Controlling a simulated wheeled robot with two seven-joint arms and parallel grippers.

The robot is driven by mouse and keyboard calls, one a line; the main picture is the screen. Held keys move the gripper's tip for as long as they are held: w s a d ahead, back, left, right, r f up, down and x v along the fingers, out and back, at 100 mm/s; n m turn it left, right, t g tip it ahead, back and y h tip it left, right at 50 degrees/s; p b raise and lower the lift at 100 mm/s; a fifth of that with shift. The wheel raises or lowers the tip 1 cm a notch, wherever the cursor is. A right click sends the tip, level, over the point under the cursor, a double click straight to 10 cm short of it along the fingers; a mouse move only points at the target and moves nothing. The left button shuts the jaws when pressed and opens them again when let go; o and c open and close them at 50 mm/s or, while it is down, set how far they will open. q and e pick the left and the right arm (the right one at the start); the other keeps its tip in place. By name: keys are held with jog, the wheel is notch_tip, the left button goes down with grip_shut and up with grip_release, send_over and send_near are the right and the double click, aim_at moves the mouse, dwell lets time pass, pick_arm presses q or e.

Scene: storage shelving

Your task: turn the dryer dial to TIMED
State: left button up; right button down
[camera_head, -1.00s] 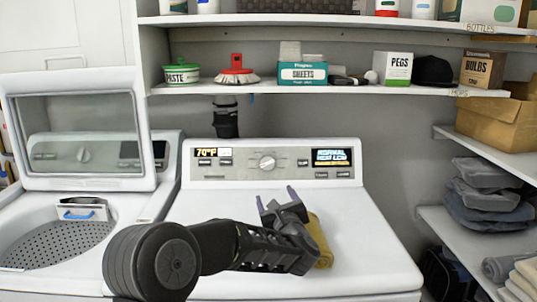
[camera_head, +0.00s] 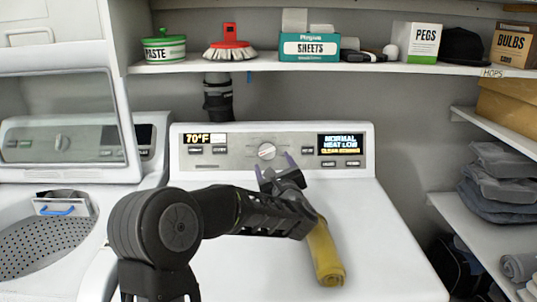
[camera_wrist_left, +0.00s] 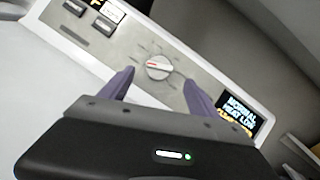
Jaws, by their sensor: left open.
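The dryer dial (camera_head: 266,151) is a round silver knob in the middle of the dryer's grey control panel (camera_head: 240,158). In the left wrist view the dial (camera_wrist_left: 159,67) shows a red pointer mark, with short marks around it too small to read. My left gripper (camera_head: 274,166) is open and empty, just below and in front of the dial. In the left wrist view its two purple fingertips (camera_wrist_left: 157,77) lie on either side of the dial; contact is not visible. The right display (camera_head: 341,145) reads "NORMAL HEAT LOW". My right gripper is not in view.
An open washer (camera_head: 60,225) stands at left. A shelf (camera_head: 300,67) with boxes and a brush runs above the panel. Panel buttons flank the dial.

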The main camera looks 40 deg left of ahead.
aim_at(267, 153)
pick_arm(q)
jog(key=p+x, duration=0.2)
jog(key=x, duration=0.5)
jog(key=c, duration=1.4)
jog(key=shift+o, duration=0.2)
